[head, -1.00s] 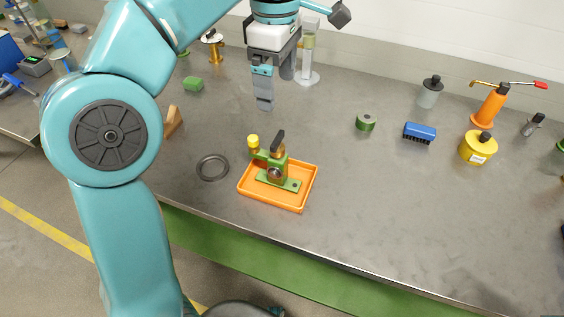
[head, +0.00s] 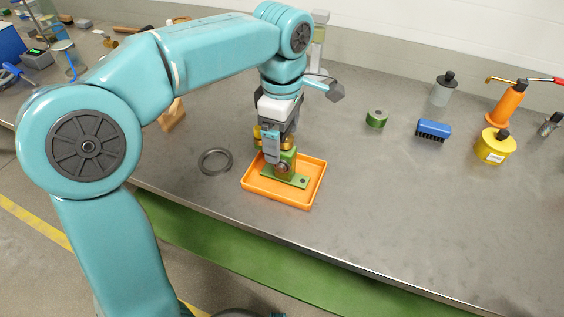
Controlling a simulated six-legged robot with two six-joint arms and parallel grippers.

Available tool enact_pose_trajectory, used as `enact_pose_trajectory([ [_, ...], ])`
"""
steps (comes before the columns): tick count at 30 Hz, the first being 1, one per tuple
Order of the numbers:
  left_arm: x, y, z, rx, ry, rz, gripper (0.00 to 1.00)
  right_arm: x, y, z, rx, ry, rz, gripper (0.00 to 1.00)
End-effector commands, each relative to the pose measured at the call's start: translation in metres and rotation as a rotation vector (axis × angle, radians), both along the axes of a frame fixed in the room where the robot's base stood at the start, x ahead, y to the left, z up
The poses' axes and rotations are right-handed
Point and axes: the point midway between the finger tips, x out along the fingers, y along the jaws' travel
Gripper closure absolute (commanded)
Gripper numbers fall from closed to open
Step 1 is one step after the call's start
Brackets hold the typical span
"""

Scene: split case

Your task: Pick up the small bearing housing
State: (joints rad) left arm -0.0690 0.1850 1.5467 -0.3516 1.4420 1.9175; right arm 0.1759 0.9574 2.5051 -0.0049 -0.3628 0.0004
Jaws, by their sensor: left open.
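The small bearing housing (head: 291,178) is green with a flat base plate and a round bore. It sits in a shallow orange tray (head: 316,187) near the front edge of the bench. My left gripper (head: 274,156) is open and points down at the housing's upper part, covering its top. A yellow cap beside the housing is partly hidden behind the gripper. I cannot tell whether the fingers touch the housing. My right gripper is not in view.
A dark metal ring (head: 215,161) lies left of the tray. The bench's right front area is clear.

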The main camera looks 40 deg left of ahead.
Motion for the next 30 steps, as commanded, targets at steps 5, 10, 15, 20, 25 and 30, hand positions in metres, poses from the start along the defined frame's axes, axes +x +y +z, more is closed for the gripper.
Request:
enact_pose_trajectory([
  [5, 0.000, 0.000, -0.001, 0.000, 0.001, 0.000, 0.13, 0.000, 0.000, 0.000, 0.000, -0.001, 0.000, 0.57],
  [10, 0.000, 0.000, -0.001, 0.001, 0.001, -0.001, 0.52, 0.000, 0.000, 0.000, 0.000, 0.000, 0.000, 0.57],
  [15, 0.000, 0.000, -0.001, 0.000, 0.000, -0.001, 1.00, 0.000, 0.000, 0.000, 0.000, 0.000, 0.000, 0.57],
  [20, 0.000, 0.000, -0.001, 0.000, -0.001, 0.000, 1.00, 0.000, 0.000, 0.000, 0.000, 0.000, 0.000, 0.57],
  [25, 0.001, 0.000, 0.003, 0.000, -0.001, -0.001, 1.00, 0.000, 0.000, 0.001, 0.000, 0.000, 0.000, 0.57],
  [30, 0.001, 0.000, 0.023, 0.001, -0.003, -0.001, 1.00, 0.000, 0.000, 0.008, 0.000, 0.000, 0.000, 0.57],
])
